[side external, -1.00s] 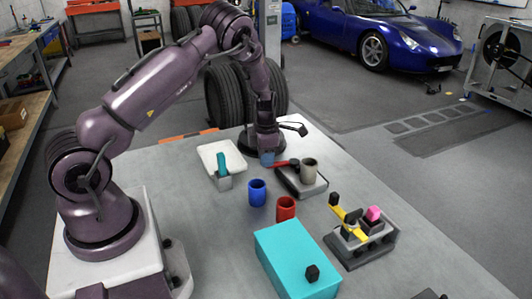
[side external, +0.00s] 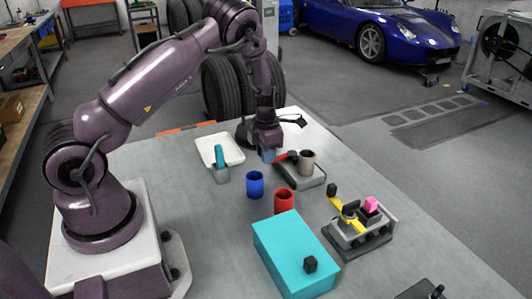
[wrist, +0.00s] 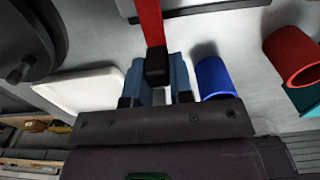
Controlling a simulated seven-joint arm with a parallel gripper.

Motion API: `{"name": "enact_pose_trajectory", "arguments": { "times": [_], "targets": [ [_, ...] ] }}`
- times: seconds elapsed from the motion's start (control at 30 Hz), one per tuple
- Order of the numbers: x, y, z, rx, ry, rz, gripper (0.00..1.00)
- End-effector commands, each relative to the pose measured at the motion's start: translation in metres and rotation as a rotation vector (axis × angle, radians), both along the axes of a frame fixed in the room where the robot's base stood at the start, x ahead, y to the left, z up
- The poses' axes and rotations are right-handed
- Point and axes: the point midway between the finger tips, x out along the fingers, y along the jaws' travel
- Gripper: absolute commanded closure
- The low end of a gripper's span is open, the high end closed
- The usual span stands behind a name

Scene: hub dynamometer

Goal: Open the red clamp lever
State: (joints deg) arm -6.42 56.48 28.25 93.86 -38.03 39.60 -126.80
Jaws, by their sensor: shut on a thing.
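The red clamp lever (side external: 284,156) extends left from a fixture with a grey base (side external: 304,177) and a beige-grey cylinder (side external: 307,160). In the wrist view the lever (wrist: 150,22) runs up from a black end knob (wrist: 157,67). My gripper (side external: 269,156) is at the lever's free left end. In the wrist view its blue fingers (wrist: 161,80) are on either side of the black knob, shut on it. In the side view the fingers hide the knob. The lever's pivot shows only small and dark.
A blue cup (side external: 255,184) and a red cup (side external: 284,201) stand close in front of the gripper. A white tray (side external: 232,151) lies left. A teal box (side external: 295,255) and a yellow-levered fixture (side external: 358,246) stand nearer the camera.

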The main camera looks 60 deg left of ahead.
Motion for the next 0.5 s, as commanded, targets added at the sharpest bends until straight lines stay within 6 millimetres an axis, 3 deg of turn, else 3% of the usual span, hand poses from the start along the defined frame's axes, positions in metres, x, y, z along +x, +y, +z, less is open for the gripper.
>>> {"name": "enact_pose_trajectory", "arguments": {
  "times": [0.03,0.07,0.13,0.5],
  "targets": [
    [0.0013,-0.0009,0.0017,-0.003,-0.004,0.006,1.00],
    [0.0013,-0.0010,0.0016,-0.003,-0.004,0.005,0.72],
    [0.0011,-0.0010,0.0013,-0.003,-0.004,0.004,0.56],
    [0.0008,-0.0007,0.0046,-0.002,-0.002,0.001,0.53]
  ]
}}
